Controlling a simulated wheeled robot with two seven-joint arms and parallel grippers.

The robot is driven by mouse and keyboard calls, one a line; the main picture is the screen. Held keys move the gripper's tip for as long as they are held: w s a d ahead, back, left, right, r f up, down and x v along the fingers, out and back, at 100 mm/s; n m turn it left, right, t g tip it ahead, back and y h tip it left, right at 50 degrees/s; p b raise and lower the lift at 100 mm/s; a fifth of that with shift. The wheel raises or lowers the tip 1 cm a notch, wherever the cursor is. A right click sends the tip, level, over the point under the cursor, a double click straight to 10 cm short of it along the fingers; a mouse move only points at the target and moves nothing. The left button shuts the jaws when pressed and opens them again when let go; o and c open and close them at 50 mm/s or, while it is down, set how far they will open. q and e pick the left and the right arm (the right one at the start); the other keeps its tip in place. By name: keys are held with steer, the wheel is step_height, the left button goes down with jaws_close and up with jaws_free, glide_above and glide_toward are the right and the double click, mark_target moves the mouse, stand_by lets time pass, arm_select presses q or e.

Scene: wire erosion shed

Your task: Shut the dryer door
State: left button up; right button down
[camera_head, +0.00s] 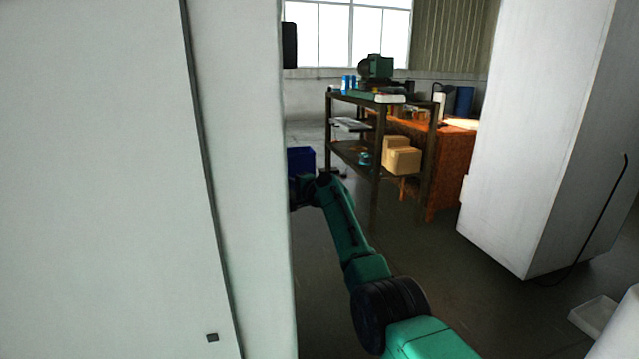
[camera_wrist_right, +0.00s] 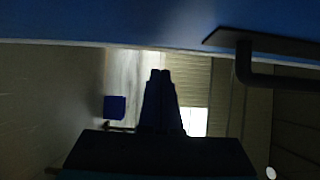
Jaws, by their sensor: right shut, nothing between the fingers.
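A broad blue panel (camera_wrist_right: 100,22) with a dark bar handle (camera_wrist_right: 245,60) fills the top of the right wrist view. It may be the dryer door, but I cannot tell for sure. My right gripper (camera_wrist_right: 161,73) is shut and empty, its fingertips just below the panel's edge in the picture and left of the handle. I cannot tell whether they touch the panel. In the head view my right arm reaches forward, and its gripper is hidden behind the edge of a large white panel (camera_head: 90,180). My left gripper is in neither view.
The white panel blocks the left of the head view. A tall white cabinet (camera_head: 535,130) stands at the right. A dark shelf rack (camera_head: 377,165) with boxes (camera_head: 402,158) stands behind my arm, near a blue bin (camera_head: 301,160). Some floor between is clear.

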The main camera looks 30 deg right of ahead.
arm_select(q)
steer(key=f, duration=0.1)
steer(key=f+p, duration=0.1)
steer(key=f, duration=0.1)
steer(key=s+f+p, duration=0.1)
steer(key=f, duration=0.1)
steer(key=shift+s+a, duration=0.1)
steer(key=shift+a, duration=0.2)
arm_select(e)
steer(key=s+d, duration=0.6)
steer(key=s, duration=0.2)
steer(key=shift+s, duration=0.4)
